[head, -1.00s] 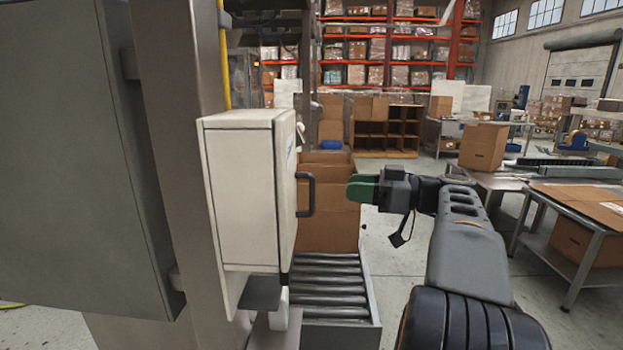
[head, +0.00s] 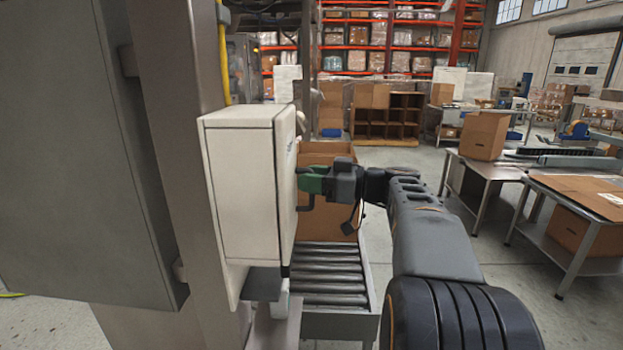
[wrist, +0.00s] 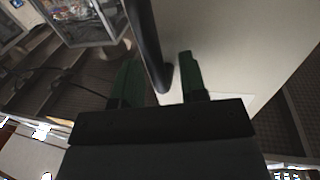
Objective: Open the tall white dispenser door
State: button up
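The tall white dispenser (head: 240,190) is mounted on a grey post at the left of the head view. Its door (head: 286,215) faces right and appears closed. The black bar handle (head: 304,206) stands out from the door, its upper part hidden behind my gripper (head: 311,182). In the wrist view, the handle (wrist: 150,50) lies between the two green fingers of my gripper (wrist: 160,75). Gaps show on both sides of it, so the fingers look open around it. The door's pale face (wrist: 230,45) fills the right of the wrist view.
A roller conveyor (head: 328,275) with an open cardboard box (head: 345,225) stands just beyond the dispenser. A dark shelf (head: 264,284) juts out below it. A grey cabinet (head: 75,150) fills the left side. Tables with boxes (head: 484,137) stand at the right, with open floor between.

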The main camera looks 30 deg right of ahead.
grip_shut()
jog(key=shift+s+f+b, duration=0.1)
jog(key=shift+f+b, duration=0.05)
jog(key=shift+b, duration=0.15)
